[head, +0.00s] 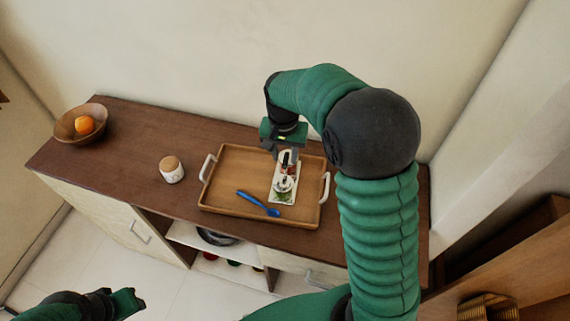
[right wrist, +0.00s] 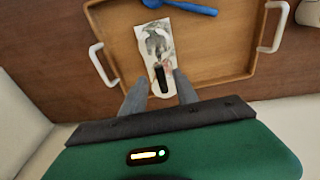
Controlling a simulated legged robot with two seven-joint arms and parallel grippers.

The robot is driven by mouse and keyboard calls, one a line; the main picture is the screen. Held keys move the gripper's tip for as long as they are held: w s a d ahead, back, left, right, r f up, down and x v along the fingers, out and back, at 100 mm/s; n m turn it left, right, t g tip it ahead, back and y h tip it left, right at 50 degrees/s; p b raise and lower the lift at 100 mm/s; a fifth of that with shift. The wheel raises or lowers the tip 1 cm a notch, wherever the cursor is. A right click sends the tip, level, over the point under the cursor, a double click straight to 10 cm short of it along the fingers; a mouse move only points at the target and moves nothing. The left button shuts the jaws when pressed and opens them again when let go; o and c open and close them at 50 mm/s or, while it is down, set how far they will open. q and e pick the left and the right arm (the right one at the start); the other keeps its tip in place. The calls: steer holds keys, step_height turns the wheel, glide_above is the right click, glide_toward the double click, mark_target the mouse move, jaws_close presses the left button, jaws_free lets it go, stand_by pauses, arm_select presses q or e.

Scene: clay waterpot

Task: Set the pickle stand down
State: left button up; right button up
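The pickle stand (head: 286,183) is a narrow white piece with a dark upright handle and small garnish-like bits on it. It is over the right part of the wooden tray (head: 228,160) and looks level; whether it touches the tray floor is hard to tell. In the right wrist view the pickle stand (right wrist: 153,36) shows its black handle between the fingers of my right gripper (right wrist: 161,78). The fingers are apart, with gaps on both sides of the handle. My left gripper (head: 126,301) is at the lower left, away from the counter; its fingers are unclear.
A blue spoon (head: 257,203) lies on the tray left of the stand. The tray has white handles. A lidded white jar (head: 172,170) and a wooden bowl (head: 68,134) with an orange (head: 85,125) stand further left on the brown counter (head: 133,152). A wall is behind.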

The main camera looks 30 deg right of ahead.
steer(key=shift+s+a+r, duration=0.1)
steer(key=shift+a+r, duration=0.05)
steer(key=shift+r, duration=0.25)
steer(key=s+a+f+n, duration=0.3)
steer(key=s+a+n, duration=0.1)
steer(key=s, duration=0.3)
steer(key=s+a+f+n+t+y, duration=0.1)
steer(key=s+a+f+n, duration=0.2)
steer(key=s+a, duration=0.3)
steer(key=shift+s+n+t, duration=0.3)
steer(key=shift+s+n, duration=0.1)
steer(key=shift+n, duration=0.5)
